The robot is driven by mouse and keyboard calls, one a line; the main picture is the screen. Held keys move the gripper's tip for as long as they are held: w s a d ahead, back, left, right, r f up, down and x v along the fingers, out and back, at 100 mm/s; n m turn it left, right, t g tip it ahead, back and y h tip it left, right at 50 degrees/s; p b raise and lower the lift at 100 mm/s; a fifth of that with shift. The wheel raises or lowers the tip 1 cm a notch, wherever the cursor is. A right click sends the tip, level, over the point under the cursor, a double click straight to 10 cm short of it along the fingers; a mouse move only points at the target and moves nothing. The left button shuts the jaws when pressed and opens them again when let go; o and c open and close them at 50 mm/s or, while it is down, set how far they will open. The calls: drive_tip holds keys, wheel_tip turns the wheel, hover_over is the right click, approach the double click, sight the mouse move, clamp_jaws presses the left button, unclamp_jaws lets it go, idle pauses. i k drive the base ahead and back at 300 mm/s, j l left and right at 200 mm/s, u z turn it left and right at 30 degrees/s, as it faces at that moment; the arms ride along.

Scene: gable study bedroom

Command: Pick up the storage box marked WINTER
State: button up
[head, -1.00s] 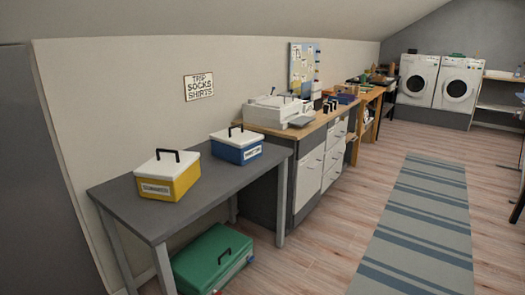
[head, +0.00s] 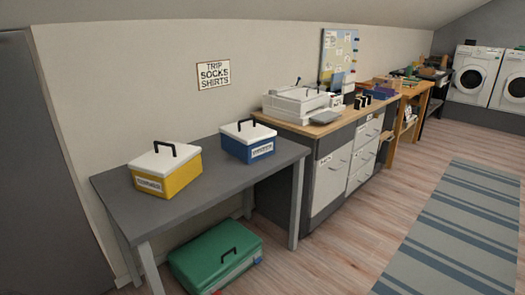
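Two storage boxes with white lids and black handles stand upright on a grey table. The yellow box (head: 168,179) is at the left and the blue box (head: 250,147) is farther back to the right, apart from it. Each has a white label on its front, too small and blurred for me to read surely, so I cannot tell which one says WINTER. Both lids are closed. The grey table (head: 205,209) stands against the wall. My gripper is not in view.
A green case (head: 215,257) lies on the floor under the table. A cabinet (head: 327,176) with a white machine (head: 297,103) on top adjoins the table's right side. A striped rug (head: 455,235) lies at the right. The wood floor before the table is clear.

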sight(249, 142)
drive_tip(key=i+l+u, duration=0.35)
drive_tip(key=i+l, duration=1.6)
drive_tip(key=l, duration=0.1)
